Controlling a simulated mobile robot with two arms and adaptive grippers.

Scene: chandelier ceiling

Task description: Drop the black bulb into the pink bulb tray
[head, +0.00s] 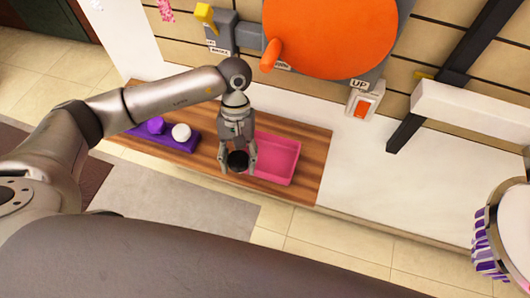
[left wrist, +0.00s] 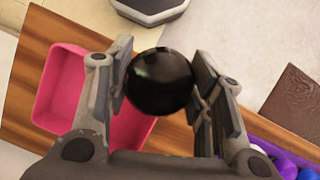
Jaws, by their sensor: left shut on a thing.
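A shiny black bulb (left wrist: 160,82) is between the fingers of my left gripper (left wrist: 163,90) in the left wrist view. The gripper is shut on it. In the head view my left gripper (head: 238,162) points down with the black bulb (head: 237,161) at its fingertips. The pink bulb tray (head: 277,160) lies on the wooden surface just right of the gripper and looks empty where it shows. In the left wrist view the pink tray (left wrist: 65,75) is left of the bulb, partly hidden by a finger. My right gripper is not in view.
A purple tray (head: 178,140) with a white bulb (head: 181,132) and a purple bulb (head: 155,125) lies left of the gripper on the wooden surface (head: 312,155). Behind it are a large orange disc (head: 330,35) and an UP switch (head: 363,104).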

